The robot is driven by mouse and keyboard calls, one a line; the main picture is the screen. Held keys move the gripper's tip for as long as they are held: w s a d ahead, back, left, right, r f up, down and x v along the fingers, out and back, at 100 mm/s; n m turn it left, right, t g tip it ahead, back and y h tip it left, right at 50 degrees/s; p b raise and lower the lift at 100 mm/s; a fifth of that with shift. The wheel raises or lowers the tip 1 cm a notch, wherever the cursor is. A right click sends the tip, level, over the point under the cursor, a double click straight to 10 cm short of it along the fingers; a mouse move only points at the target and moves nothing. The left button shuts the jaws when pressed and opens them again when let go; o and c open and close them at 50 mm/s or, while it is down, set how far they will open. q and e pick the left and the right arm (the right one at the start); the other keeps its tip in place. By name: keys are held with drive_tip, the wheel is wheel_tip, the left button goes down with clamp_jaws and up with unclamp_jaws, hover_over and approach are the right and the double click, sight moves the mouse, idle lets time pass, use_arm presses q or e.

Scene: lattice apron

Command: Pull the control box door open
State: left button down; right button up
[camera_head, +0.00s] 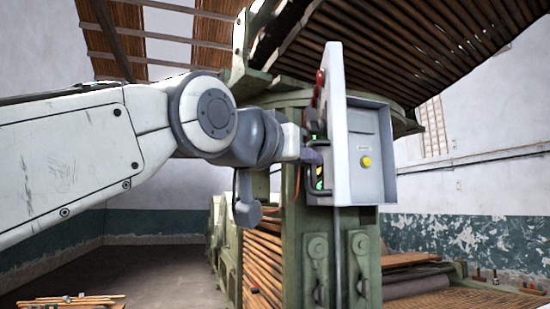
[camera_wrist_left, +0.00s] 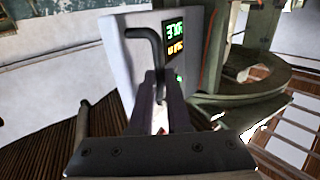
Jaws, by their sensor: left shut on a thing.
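The control box (camera_head: 376,172) is a light grey box on the green machine frame, with its inside, a small label and a yellow button (camera_head: 366,161) showing. Its pale door (camera_head: 337,125) stands open on the left side, seen nearly edge-on. The door also shows in the left wrist view (camera_wrist_left: 122,50), with a lit display (camera_wrist_left: 175,40) on its outer face. My left gripper (camera_head: 310,156) is at the door's outer face, shut on the dark bent handle (camera_wrist_left: 147,36). The fingers hide part of the handle. My right gripper is in neither view.
The green machine frame (camera_head: 290,210) with slatted rollers stands behind and below the box. A slatted wooden canopy (camera_head: 400,45) hangs above. Sticks lie on a surface at lower left (camera_head: 70,301). The floor (camera_head: 165,275) left of the machine is clear.

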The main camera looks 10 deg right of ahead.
use_arm(q)
drive_tip(key=shift+w+f, duration=0.2)
drive_tip(key=c, duration=0.9)
unclamp_jaws()
drive_tip(key=shift+w+d, duration=0.15)
drive_tip(key=shift+d, duration=0.05)
drive_tip(key=shift+a, duration=0.1)
drive_tip(key=shift+s, duration=0.2)
drive_tip(key=b+v, duration=0.5)
drive_tip(key=v, duration=0.5)
drive_tip(key=shift+a, duration=0.2)
